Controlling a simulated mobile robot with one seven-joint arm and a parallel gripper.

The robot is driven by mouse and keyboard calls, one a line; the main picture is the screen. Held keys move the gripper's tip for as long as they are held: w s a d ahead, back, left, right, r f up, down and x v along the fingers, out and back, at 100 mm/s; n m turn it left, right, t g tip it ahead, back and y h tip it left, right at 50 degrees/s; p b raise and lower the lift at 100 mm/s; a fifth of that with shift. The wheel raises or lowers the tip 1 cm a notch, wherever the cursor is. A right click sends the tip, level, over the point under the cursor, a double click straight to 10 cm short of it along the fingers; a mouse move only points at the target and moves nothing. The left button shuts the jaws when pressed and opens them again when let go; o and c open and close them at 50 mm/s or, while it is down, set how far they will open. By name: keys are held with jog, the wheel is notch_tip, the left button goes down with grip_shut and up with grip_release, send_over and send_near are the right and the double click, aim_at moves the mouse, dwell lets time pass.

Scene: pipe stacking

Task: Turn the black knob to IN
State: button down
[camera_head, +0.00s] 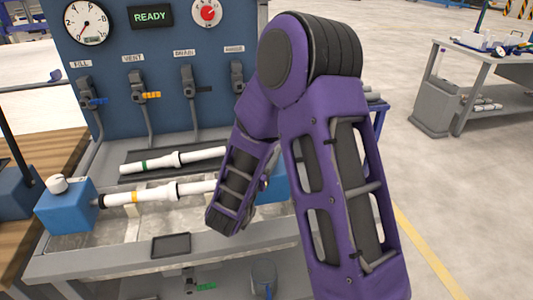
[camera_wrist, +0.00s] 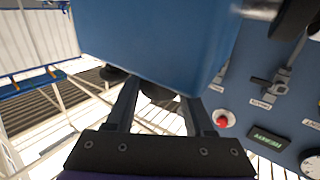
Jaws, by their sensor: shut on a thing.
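The black knob (camera_wrist: 156,90) is a dark round shape under the edge of a large blue block in the wrist view. My gripper (camera_wrist: 158,100) has its two fingers on either side of the knob and is shut on it. No IN mark or pointer can be read, so the knob's setting cannot be told. The blue block (camera_wrist: 150,40) fills the top middle of the wrist view. In the head view the blue block (camera_head: 272,186) at the right end of the bench is mostly hidden by my purple arm, which also hides the knob and gripper.
A left blue block (camera_head: 66,205) with a white knob carries a yellow-banded pipe (camera_head: 150,195). A green-banded pipe (camera_head: 165,161) lies in a dark tray behind. The blue panel (camera_head: 160,50) has a gauge, a READY display, a red dial and several valves.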

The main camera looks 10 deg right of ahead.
jog(key=m+g+h, duration=0.4)
jog(key=g+h, duration=0.1)
jog(key=shift+w+a+r+m, duration=0.1)
jog(key=shift+a+m, duration=0.05)
jog(key=shift+m, duration=0.15)
jog(key=shift+m+g+h, duration=1.1)
jog(key=shift+m+g, duration=0.4)
jog(key=shift+g, duration=0.7)
jog(key=shift+d+g, duration=0.2)
jog(key=shift+g, duration=0.1)
jog(key=shift+c, duration=1.4)
grip_release()
jog(key=shift+a, duration=0.1)
jog(key=p+v, duration=0.1)
jog(key=v, duration=1.6)
jog(key=shift+a, duration=0.1)
